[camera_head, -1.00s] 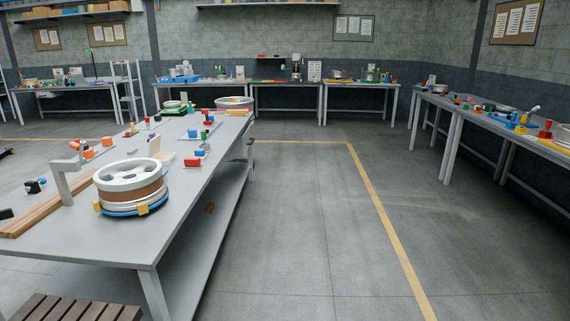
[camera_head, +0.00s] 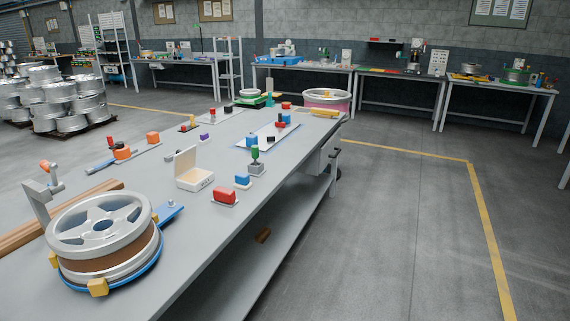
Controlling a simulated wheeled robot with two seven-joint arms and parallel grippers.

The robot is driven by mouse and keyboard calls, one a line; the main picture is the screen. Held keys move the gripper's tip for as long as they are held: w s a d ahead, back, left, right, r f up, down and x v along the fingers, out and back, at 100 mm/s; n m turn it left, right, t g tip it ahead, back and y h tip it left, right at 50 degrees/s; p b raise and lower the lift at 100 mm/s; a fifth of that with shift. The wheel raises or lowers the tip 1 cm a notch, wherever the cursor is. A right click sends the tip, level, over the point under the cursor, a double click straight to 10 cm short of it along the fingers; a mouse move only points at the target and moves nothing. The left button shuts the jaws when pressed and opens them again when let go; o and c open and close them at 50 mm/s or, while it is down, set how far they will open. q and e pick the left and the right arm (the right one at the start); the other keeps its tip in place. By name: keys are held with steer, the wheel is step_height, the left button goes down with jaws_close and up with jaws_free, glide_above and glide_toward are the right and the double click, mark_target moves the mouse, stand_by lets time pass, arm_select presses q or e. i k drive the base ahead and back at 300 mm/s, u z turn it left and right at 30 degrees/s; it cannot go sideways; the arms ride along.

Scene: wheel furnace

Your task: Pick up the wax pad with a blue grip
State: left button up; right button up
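A small pad with a blue top and a pale base (camera_head: 242,182), which looks like the wax pad with a blue grip, lies on the near grey workbench (camera_head: 215,240). It sits near the bench's right edge, just behind a similar pad with a red top (camera_head: 226,196). A small grey stand with a green knob (camera_head: 256,163) is right behind the blue one. Neither of my grippers is in view.
A silver wheel in a blue-rimmed fixture (camera_head: 105,235) stands at the near left of the bench. An open cream box (camera_head: 193,176) is left of the pads. Stacked wheels (camera_head: 62,100) stand at the far left. The floor right of the bench (camera_head: 400,230) is clear.

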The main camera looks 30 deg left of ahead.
mark_target(241, 179)
steer(key=i, duration=2.9)
steer(key=u, duration=3.15)
